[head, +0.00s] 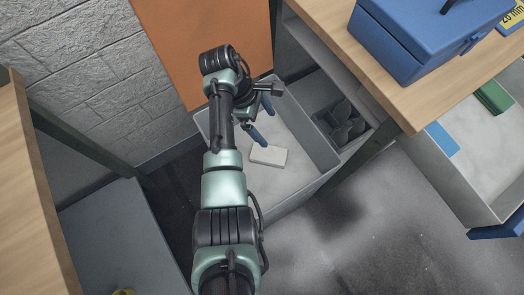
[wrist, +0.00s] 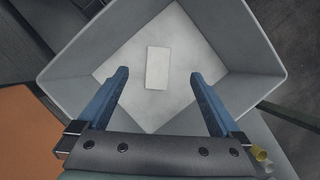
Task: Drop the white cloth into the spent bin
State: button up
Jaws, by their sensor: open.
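A white cloth (head: 268,155), folded into a flat rectangle, lies on the floor of an open grey bin (head: 312,182). No label shows on this bin, so I cannot tell its name from the pictures. In the wrist view the cloth (wrist: 158,68) lies apart from the walls of the bin (wrist: 75,62). My gripper (head: 266,129) is over the bin, pointing down. Its two blue fingers are spread wide with nothing between them; the gripper (wrist: 159,74) appears above the cloth and apart from it.
A second grey bin (head: 318,98) with dark items sits behind, under the wooden bench (head: 408,112). A blue toolbox (head: 400,50) stands on the bench. A drawer (head: 458,185) with blue and green items is at the right. An orange panel (head: 180,40) stands behind my arm.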

jog(key=p+v, duration=0.1)
jog(key=v, duration=0.9)
jog(key=shift+p, duration=0.4)
